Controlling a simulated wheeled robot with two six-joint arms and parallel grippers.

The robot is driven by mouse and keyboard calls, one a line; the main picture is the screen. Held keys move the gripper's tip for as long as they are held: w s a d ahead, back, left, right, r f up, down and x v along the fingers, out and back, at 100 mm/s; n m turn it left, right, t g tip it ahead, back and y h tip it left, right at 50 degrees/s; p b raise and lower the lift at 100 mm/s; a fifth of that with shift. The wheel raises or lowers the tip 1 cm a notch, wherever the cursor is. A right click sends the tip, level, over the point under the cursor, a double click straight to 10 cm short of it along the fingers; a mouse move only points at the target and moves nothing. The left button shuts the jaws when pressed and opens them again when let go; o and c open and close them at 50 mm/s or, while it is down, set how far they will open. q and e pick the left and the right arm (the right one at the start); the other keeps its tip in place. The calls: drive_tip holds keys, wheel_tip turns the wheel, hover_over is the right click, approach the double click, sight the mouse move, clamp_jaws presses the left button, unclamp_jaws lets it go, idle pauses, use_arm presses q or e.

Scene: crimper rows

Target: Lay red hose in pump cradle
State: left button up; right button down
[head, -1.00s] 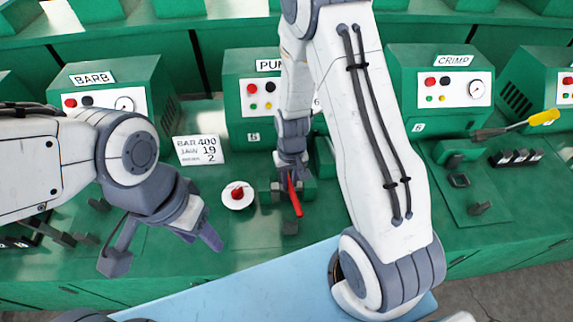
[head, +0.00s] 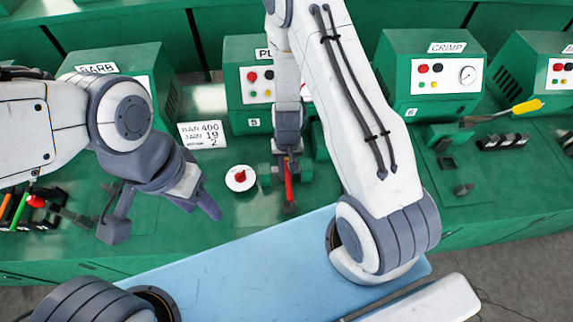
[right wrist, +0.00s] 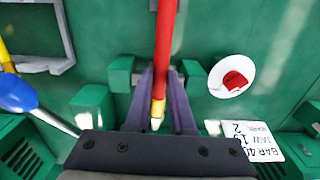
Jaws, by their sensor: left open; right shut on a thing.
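My right gripper (head: 288,158) is shut on the red hose (head: 289,186) at the pump station. In the right wrist view the hose (right wrist: 165,50) runs from the top edge down between the fingers (right wrist: 160,105), with a pale yellow tip showing. Green cradle blocks stand on both sides of the fingers, one at left (right wrist: 121,74) and one at right (right wrist: 193,76); in the head view they flank the gripper too. I cannot tell whether the hose touches the cradle. My left gripper (head: 161,214) is open and empty, left of the pump station.
A red knob on a white disc (head: 240,178) is close left of the cradle, with a printed card (head: 202,134) behind it. Green and orange hoses (head: 14,210) lie in a rack at far left. A yellow-handled tool (head: 526,107) is at the crimp station at right.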

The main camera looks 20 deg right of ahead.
wheel_tip(320, 180, down, 8)
drive_tip(key=b, duration=0.6)
drive_tip(key=shift+r+b, duration=0.1)
drive_tip(key=shift+b, duration=0.3)
drive_tip(key=c, duration=0.7)
unclamp_jaws()
drive_tip(key=shift+r, duration=0.1)
wheel_tip(320, 180, up, 10)
drive_tip(key=p, duration=1)
drive_tip(key=shift+r+p, duration=0.25)
drive_tip(key=shift+p, duration=0.05)
